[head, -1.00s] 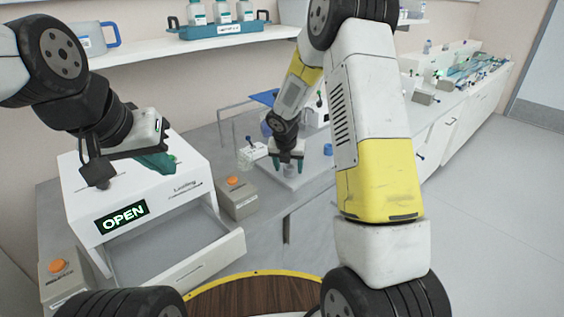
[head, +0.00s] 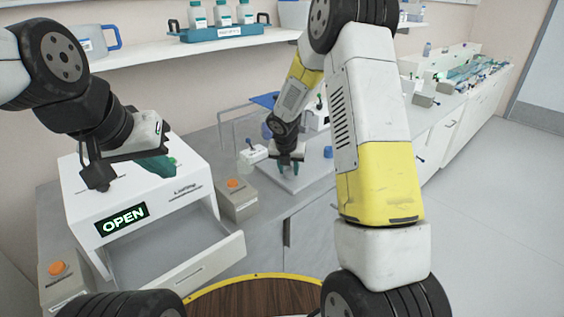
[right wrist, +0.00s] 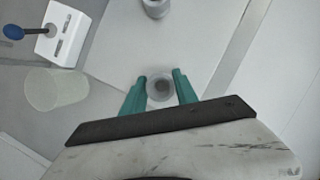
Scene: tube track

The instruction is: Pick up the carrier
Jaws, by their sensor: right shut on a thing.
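The carrier, a small round grey cup with a dark centre, shows in the right wrist view (right wrist: 160,88) between two teal fingers. My right gripper (head: 289,167) is shut on it, low over the pale plate (head: 310,176) on the counter. In the head view the fingers mostly hide the carrier. I cannot tell whether it touches the plate.
The white box (head: 185,207) has an open drawer (head: 195,272). A grey button box with an orange button (head: 233,184) stands near it. In the right wrist view, another grey cup (right wrist: 155,8), a translucent cylinder (right wrist: 56,89) and a white holder (right wrist: 66,30) are near.

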